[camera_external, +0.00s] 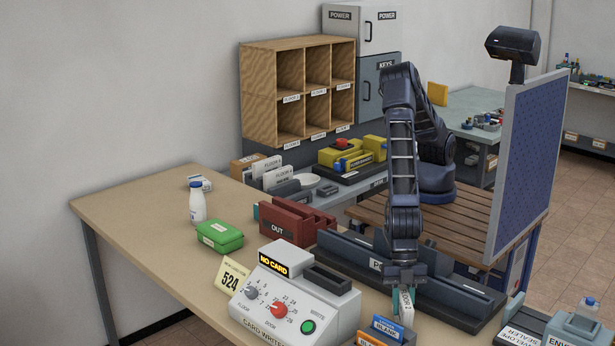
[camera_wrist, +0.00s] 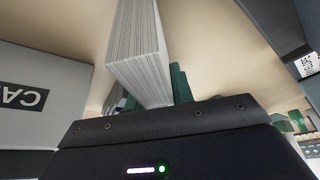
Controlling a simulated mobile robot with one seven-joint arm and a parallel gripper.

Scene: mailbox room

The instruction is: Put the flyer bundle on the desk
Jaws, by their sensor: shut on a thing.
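My gripper (camera_external: 402,282) points down over the near right part of the tan desk (camera_external: 140,208). It is shut on the flyer bundle (camera_external: 406,302), a white stack with a label that seems to read FLOOR 2. In the wrist view, the bundle (camera_wrist: 138,50) shows its page edges, with a green finger pad (camera_wrist: 180,85) beside it. The card writer hides part of the area left of it. I cannot tell whether the bundle's lower end touches the desk.
The card writer (camera_external: 290,300) stands just left of my gripper. A dark long tray (camera_external: 455,300) is behind and right. A green box (camera_external: 219,236) and white bottle (camera_external: 197,203) stand farther left. The desk's left part is mostly clear.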

